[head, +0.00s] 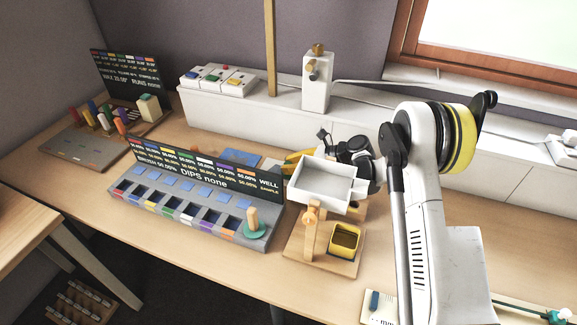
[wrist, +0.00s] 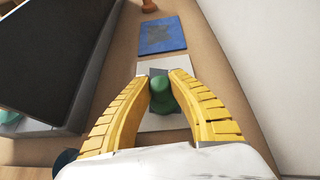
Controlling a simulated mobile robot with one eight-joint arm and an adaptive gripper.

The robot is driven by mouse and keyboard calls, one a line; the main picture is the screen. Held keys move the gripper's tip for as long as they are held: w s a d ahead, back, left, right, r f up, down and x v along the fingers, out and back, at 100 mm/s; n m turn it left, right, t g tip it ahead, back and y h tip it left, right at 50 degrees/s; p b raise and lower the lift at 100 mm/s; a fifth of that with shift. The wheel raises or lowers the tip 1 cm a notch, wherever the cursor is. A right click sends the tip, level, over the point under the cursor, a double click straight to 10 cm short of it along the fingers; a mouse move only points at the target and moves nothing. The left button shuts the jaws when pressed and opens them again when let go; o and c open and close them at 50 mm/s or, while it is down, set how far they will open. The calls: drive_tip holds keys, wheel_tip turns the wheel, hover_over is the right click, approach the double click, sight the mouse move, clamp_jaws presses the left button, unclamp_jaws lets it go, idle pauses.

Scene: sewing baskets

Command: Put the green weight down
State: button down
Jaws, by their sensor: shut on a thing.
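The green weight (wrist: 162,98) shows in the wrist view as a small knobbed green piece between the two yellow fingers. My gripper (wrist: 161,77) is shut on it. Below it in the picture lies a pale square pad (wrist: 150,68) with a grey mark, partly covered by the weight and fingers. I cannot tell whether the weight touches the pad. In the head view my gripper (head: 299,156) shows only as yellow fingers behind the black sign and my white wrist; the weight is hidden there.
A blue square pad (wrist: 161,36) lies just beyond the pale one. The black sign (head: 208,172) and the grey rack of wells (head: 185,208) stand close by the fingers. A white wall unit (head: 280,122) bounds the back. A wooden stand (head: 313,265) with a yellow cup (head: 345,238) is in front.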

drive_tip(key=shift+f, duration=0.1)
drive_tip(key=c, duration=1.3)
unclamp_jaws()
drive_tip(key=p+v, duration=0.4)
drive_tip(key=v, duration=0.8)
